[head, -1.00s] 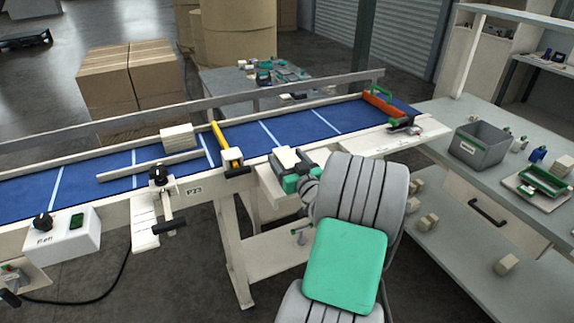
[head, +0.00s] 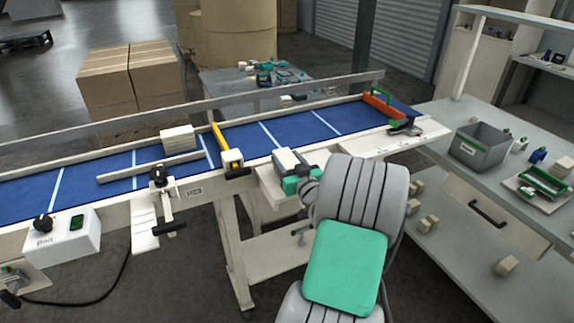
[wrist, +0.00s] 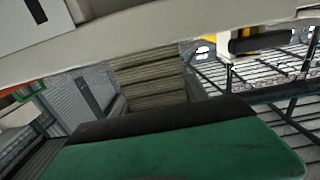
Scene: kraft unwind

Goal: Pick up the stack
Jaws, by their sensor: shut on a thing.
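My gripper (head: 290,175) is at the front edge of the blue conveyor, right of the yellow-handled bar. In the wrist view, a stack of thin tan layers (wrist: 150,80) stands beyond the dark pad of my green finger (wrist: 180,150), with its layer edges facing me. My gripper is shut on this stack, though the contact is mostly hidden. In the head view, the gripper and arm hide most of what is held.
The blue conveyor (head: 180,170) has a long back rail and a pale guide bar (head: 150,167). An orange and green item (head: 383,105) sits at its right end. A bench with a grey bin (head: 480,147) stands right. A black-handled clamp (head: 162,185) is on the front edge.

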